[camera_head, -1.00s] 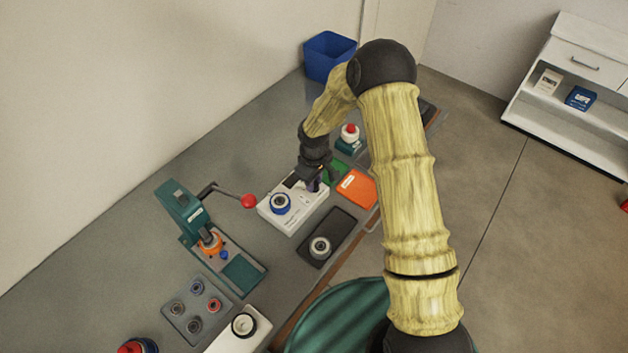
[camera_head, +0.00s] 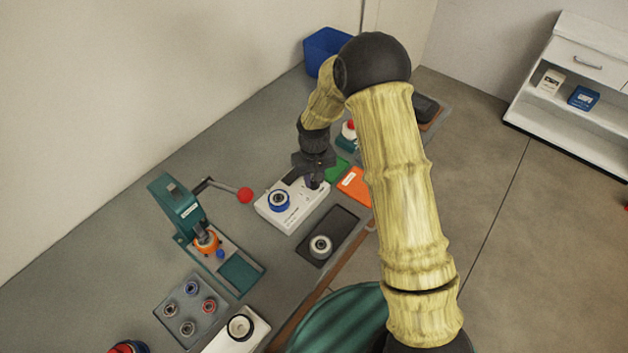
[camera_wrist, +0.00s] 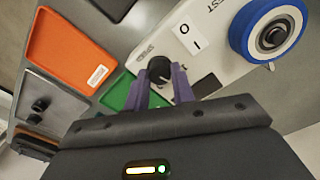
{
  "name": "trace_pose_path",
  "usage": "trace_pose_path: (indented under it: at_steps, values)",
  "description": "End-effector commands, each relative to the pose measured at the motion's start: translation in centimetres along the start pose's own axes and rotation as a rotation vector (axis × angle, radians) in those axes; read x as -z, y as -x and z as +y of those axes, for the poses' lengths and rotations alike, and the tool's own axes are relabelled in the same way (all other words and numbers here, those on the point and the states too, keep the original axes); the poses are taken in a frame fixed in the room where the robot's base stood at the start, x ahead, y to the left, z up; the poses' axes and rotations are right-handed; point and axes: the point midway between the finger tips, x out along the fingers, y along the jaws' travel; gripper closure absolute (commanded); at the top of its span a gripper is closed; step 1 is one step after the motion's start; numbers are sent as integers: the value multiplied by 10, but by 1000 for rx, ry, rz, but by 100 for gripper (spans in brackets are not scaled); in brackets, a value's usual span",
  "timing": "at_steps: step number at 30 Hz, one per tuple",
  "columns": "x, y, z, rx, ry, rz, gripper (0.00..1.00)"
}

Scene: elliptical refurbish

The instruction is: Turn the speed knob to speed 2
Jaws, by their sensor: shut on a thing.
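The white test unit (camera_head: 292,221) stands on the bench, with a blue-rimmed wheel (camera_head: 279,201) on its left part. In the wrist view the white unit (camera_wrist: 212,68) shows a switch marked O and I and the small print "SPEED". The dark speed knob (camera_wrist: 159,68) sits beside that print. My gripper (camera_wrist: 162,84) is shut on the knob, with its two purple fingers on either side of it. The gripper also shows over the unit's right end in the head view (camera_head: 312,183). The knob's pointer and speed marks cannot be read.
A teal press (camera_head: 180,212) with a red-balled lever stands left of the unit. A dark tray (camera_head: 332,229) holding a round part lies in front. Orange (camera_head: 355,184) and green (camera_head: 337,170) trays lie to the right. A blue bin (camera_head: 325,50) stands at the back.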

Motion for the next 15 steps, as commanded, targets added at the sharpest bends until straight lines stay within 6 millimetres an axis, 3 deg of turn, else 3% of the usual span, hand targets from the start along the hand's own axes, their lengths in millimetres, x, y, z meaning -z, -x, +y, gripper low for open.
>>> trace_pose_path:
  at_steps: [15]
  values:
    - [1,1,1,0,-244,3,98]
